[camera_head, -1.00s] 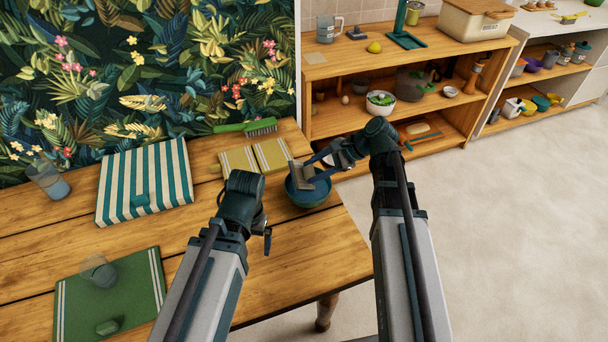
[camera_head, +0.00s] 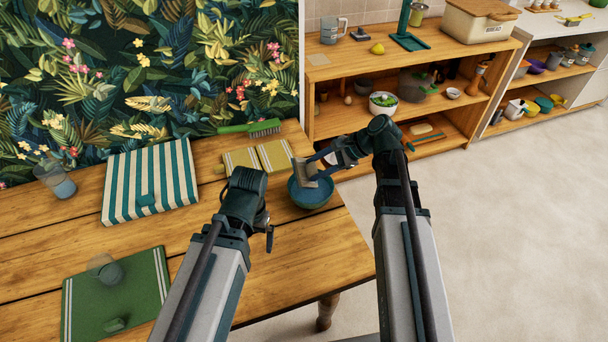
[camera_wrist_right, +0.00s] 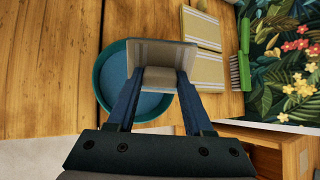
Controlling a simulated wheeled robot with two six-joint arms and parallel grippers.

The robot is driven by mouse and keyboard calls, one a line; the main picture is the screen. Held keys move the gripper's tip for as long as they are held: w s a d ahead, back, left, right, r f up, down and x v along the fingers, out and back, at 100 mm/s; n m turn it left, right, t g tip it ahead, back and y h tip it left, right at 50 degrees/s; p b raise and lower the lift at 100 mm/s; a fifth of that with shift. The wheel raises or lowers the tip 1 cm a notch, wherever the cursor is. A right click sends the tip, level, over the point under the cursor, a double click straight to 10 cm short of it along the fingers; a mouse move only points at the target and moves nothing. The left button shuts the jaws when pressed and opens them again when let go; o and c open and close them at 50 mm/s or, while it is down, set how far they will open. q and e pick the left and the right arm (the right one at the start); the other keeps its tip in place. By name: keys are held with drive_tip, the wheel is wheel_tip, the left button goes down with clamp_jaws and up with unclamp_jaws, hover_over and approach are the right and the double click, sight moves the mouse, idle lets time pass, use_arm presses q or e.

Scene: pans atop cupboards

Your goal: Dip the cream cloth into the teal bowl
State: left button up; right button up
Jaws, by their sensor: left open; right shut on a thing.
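The cream cloth (camera_head: 303,171) is a small folded piece held in my right gripper (camera_head: 314,172). The wrist view shows the cloth (camera_wrist_right: 162,54) pinched between the two blue fingers (camera_wrist_right: 158,80), over the teal bowl (camera_wrist_right: 103,88). The teal bowl (camera_head: 311,197) stands upright near the table's right end and holds blue liquid. The cloth's lower part overlaps the bowl's opening; whether it touches the liquid cannot be told. My left gripper (camera_head: 268,232) is open and empty, left of and nearer than the bowl.
Folded yellow striped cloths (camera_head: 274,155) and a green brush (camera_head: 250,129) lie behind the bowl. A striped teal-white cloth (camera_head: 150,182), a glass (camera_head: 55,182) and a green mat (camera_head: 118,300) lie left. A wooden shelf (camera_head: 430,62) stands behind, right.

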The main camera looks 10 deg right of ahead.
drive_tip(key=shift+r+p, duration=1.7)
drive_tip(key=shift+r, duration=0.35)
drive_tip(key=shift+f, duration=0.1)
